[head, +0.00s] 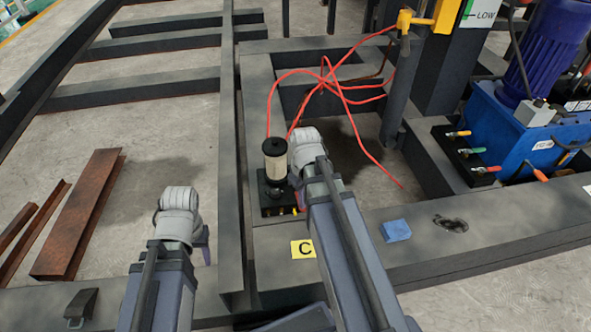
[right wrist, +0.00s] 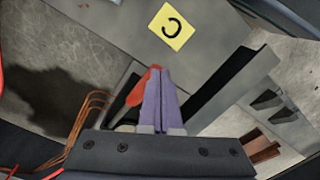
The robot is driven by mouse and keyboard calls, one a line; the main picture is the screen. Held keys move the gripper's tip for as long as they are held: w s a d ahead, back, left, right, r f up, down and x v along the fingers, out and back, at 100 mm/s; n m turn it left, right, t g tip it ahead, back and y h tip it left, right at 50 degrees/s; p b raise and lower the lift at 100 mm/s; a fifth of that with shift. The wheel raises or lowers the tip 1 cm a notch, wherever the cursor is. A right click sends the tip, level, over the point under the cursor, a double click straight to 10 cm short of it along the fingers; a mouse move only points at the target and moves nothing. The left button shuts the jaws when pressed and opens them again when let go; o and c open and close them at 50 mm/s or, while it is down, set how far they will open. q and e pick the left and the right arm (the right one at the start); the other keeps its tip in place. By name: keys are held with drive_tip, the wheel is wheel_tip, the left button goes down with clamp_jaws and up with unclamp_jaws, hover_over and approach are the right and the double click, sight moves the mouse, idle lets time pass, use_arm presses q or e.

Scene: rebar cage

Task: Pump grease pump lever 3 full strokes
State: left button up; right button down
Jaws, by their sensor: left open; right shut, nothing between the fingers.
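The grease pump (head: 275,160) stands on a black base on the dark steel frame, with a pale cylindrical reservoir and a dark cap. A red-handled lever (right wrist: 136,93) shows in the right wrist view, just left of my right gripper (right wrist: 160,72). The fingers of that gripper are shut together with nothing between them, close beside the red grip; I cannot tell if they touch it. In the head view my right arm hides most of the lever and gripper. My left gripper (head: 206,244) is open over the floor at the lower left, mostly hidden by its wrist.
Red hoses (head: 345,100) loop behind the pump. A blue hydraulic unit (head: 510,130) stands at right. Rusty steel profiles (head: 80,215) lie on the left floor.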

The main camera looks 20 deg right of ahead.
drive_tip(key=shift+f, duration=0.15)
drive_tip(key=shift+s+f+b, duration=0.2)
drive_tip(key=shift+f+b, duration=0.25)
drive_tip(key=shift+b, duration=0.15)
drive_tip(key=shift+w+r+p, duration=0.2)
drive_tip(key=shift+r+p, duration=0.3)
drive_tip(key=w+d+r+p, duration=0.1)
drive_tip(key=w+r+p, duration=0.5)
drive_tip(key=r+p, duration=0.4)
drive_tip(key=shift+w+d+r+p, duration=0.3)
drive_tip(key=shift+w+d+r, duration=0.05)
drive_tip(key=shift+d, duration=0.05)
